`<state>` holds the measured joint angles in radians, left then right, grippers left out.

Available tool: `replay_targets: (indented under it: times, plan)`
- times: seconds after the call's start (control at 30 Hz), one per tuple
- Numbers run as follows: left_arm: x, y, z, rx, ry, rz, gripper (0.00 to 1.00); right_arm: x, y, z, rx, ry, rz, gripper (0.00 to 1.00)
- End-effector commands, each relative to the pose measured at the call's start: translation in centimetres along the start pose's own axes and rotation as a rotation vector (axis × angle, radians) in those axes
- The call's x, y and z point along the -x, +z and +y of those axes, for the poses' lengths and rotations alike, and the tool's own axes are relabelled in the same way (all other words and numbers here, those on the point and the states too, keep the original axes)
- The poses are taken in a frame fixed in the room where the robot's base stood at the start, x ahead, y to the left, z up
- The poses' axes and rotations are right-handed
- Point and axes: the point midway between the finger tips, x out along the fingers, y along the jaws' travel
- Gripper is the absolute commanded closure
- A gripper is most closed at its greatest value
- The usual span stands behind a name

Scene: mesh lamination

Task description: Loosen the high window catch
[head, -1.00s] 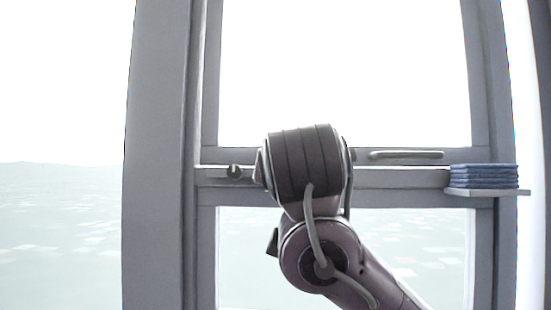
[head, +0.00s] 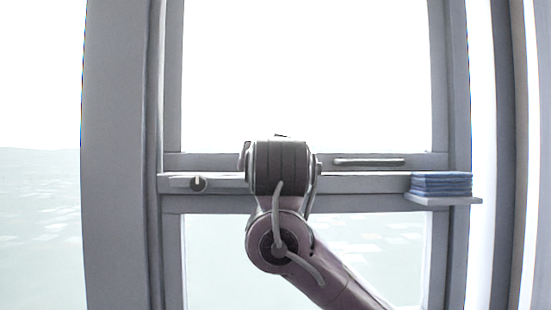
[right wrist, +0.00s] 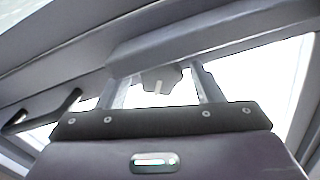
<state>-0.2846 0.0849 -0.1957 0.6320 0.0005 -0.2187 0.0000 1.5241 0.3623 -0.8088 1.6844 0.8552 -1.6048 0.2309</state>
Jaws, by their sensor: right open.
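A small round dark catch (head: 198,184) with a pale upright lever is on the left part of the window's middle rail in the head view. My right gripper is hidden behind my own right wrist in that view. In the right wrist view my right gripper (right wrist: 160,82) is open, its two fingers reaching toward the window frame. A grey rounded knob (right wrist: 172,76) with a pale lever shows between the fingers. I cannot tell if it is the same catch, or whether the fingers touch it. My left gripper is not in view.
A long bar handle (head: 368,162) is on the rail right of my arm; a dark handle also shows in the right wrist view (right wrist: 45,112). A stack of folded blue cloths (head: 441,184) lies on a small ledge (head: 438,201) at the rail's right end. Bright glass fills the window frame (head: 115,200).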

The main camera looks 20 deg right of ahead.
Motion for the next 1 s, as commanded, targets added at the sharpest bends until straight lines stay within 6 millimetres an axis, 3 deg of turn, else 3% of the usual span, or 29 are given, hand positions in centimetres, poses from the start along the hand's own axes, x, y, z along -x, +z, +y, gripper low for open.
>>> replay_targets:
  times: [0.07, 0.4, 0.67, 1.0]
  plan:
    - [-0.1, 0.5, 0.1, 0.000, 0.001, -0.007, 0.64, 0.0, 0.0, 0.0, 0.000, 0.000, 0.000, 0.40]
    - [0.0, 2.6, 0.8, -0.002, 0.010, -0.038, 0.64, 0.0, 0.0, 0.0, 0.000, 0.000, 0.000, 0.83]
    - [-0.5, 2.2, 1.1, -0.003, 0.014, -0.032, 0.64, 0.0, 0.1, 0.0, 0.025, 0.000, 0.000, 0.85]
    - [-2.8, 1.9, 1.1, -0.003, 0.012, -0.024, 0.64, 0.1, 0.3, 0.1, 0.220, 0.000, 0.001, 0.85]
